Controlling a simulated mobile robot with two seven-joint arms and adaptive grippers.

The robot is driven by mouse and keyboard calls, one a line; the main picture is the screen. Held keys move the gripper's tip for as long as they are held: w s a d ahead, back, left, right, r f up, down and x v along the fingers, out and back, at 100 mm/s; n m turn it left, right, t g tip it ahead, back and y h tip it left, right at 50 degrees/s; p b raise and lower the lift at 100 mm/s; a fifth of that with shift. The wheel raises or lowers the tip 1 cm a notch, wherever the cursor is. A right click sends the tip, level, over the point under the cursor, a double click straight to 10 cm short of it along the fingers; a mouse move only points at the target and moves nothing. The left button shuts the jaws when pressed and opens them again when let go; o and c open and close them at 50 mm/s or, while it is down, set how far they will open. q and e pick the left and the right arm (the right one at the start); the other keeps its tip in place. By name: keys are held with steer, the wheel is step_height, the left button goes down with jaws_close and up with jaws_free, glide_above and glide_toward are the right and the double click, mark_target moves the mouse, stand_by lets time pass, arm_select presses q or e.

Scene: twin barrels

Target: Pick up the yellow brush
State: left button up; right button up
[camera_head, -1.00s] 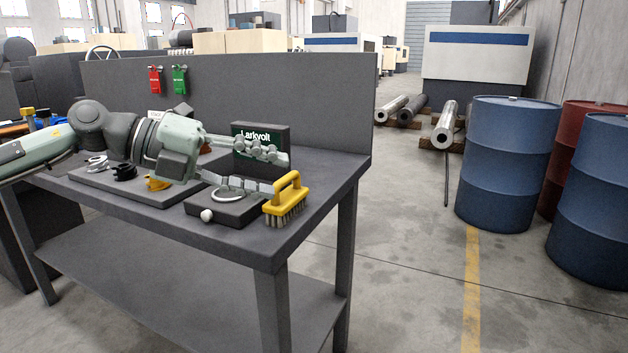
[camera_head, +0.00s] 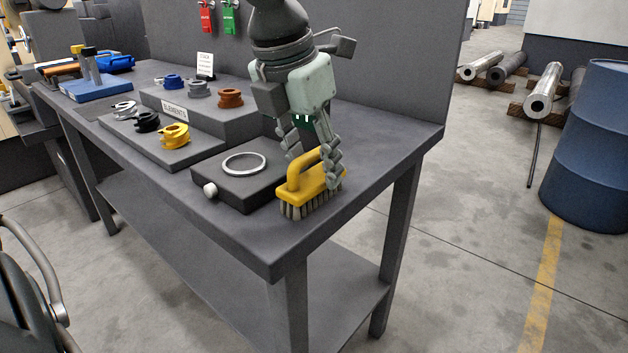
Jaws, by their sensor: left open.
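The yellow brush (camera_head: 296,196) stands bristles down near the right front corner of the dark workbench (camera_head: 268,246). Its arched yellow handle is on top. My left gripper (camera_head: 313,180) points down over the brush from above. Its fingers are apart, one behind the handle and one at the brush's right end, partly covering it. The fingers are open, and I cannot tell whether they touch the brush. My right gripper is not in view.
A dark box with a metal ring (camera_head: 244,163) and a white knob (camera_head: 210,190) lies just left of the brush. A stepped stand (camera_head: 199,157) holds several coloured spools. A back panel borders the bench. A blue barrel (camera_head: 591,150) stands on the floor at right.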

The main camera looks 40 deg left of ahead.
arm_select(q)
steer(key=shift+x, duration=1.45)
steer(key=shift+c, duration=0.6)
steer(key=shift+w, duration=0.1)
steer(key=c, duration=0.8)
steer(key=shift+o, duration=0.2)
steer(key=shift+r, duration=0.1)
step_height(320, 180, up, 10)
steer(key=shift+f, duration=0.1)
